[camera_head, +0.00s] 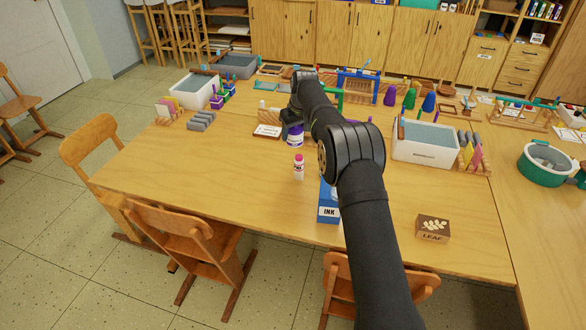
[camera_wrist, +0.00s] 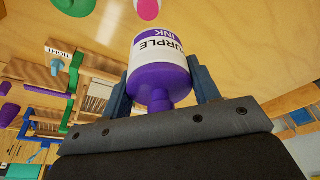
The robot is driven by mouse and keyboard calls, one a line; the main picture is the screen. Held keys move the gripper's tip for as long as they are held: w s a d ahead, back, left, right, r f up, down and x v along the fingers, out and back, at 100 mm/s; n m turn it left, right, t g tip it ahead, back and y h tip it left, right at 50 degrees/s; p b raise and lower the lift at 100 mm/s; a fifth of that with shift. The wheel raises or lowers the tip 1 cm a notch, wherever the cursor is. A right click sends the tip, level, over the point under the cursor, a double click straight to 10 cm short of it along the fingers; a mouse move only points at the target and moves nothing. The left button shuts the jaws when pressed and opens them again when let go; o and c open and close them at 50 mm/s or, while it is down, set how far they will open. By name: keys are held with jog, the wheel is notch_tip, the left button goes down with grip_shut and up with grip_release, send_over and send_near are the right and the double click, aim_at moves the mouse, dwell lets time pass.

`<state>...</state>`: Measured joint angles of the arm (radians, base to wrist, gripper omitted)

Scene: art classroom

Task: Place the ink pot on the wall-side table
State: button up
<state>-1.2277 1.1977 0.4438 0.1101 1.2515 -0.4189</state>
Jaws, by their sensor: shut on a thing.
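The ink pot (camera_wrist: 160,68) is purple with a white label reading PURPLE INK. In the wrist view it sits between the two fingers of my gripper (camera_wrist: 158,80), which is shut on it. In the head view the ink pot (camera_head: 295,141) shows below my gripper (camera_head: 292,129), over the middle of the large wooden table (camera_head: 240,185). Whether its base touches the tabletop is hard to tell. A second wooden table (camera_head: 545,215) adjoins at the right. I cannot tell which surface is the wall-side table.
A pink-capped glue bottle (camera_head: 299,167) stands just in front of the pot. A blue INK box (camera_head: 328,205) is partly behind my arm, and a LEAF box (camera_head: 432,228) is to its right. White bins (camera_head: 425,150) and racks crowd the back. The front left tabletop is clear.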

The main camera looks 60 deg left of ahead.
jog(key=s+a+n, duration=0.1)
jog(key=s+a, duration=0.1)
jog(key=s, duration=0.3)
notch_tip(320, 180, down, 15)
jog(key=shift+w+a+f, duration=0.1)
jog(key=shift+w, duration=0.05)
jog(key=shift+f, duration=0.1)
jog(key=o, duration=1.2)
jog(key=v, duration=1.1)
jog(key=shift+w, duration=0.1)
jog(key=shift+r, duration=0.6)
jog(key=c, duration=0.4)
